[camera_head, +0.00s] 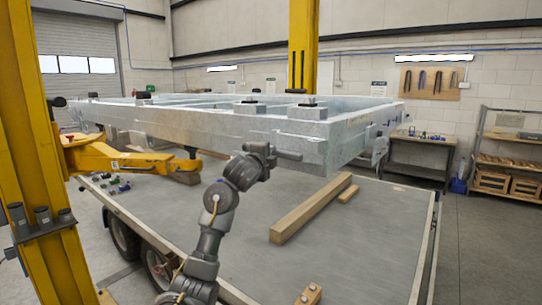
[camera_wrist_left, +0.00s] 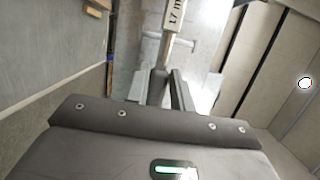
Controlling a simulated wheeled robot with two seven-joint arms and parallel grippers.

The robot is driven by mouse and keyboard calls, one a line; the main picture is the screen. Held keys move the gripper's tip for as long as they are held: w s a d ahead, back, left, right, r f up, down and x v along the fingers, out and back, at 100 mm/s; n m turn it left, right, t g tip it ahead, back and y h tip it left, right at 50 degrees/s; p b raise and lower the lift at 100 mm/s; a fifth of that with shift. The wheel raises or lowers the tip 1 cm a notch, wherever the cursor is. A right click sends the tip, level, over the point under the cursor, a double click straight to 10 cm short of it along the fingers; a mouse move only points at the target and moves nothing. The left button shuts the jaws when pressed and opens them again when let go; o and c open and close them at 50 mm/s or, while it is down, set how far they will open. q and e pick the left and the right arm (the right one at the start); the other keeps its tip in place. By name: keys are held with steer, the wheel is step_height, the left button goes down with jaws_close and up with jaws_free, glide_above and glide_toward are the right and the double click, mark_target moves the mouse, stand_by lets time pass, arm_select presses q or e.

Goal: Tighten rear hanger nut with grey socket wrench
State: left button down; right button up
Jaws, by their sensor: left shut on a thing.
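My left gripper (camera_head: 284,155) reaches up to the near side beam of the grey metal trailer frame (camera_head: 200,120). In the left wrist view my left gripper (camera_wrist_left: 160,92) is shut on the grey socket wrench (camera_wrist_left: 158,78). The wrench runs up and away from the fingers and carries a white label reading "17 m", cut off at the top edge. A short cross bar shows beside the wrench. The wrench's socket end and the rear hanger nut cannot be made out. My right gripper is not in view.
The frame sits raised above a flat grey trailer bed (camera_head: 350,245). A yellow lift arm (camera_head: 115,160) and yellow post (camera_head: 35,150) stand at left. A wooden beam (camera_head: 312,208) lies on the bed. A workbench (camera_head: 420,150) and shelf (camera_head: 510,150) stand at right.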

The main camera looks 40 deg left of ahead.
arm_select(q)
steer(key=shift+w, duration=0.5)
steer(key=shift+w+r, duration=0.1)
steer(key=shift+w, duration=0.1)
steer(key=shift+s, duration=0.1)
steer(key=shift+s, duration=0.7)
steer(key=shift+w, duration=0.35)
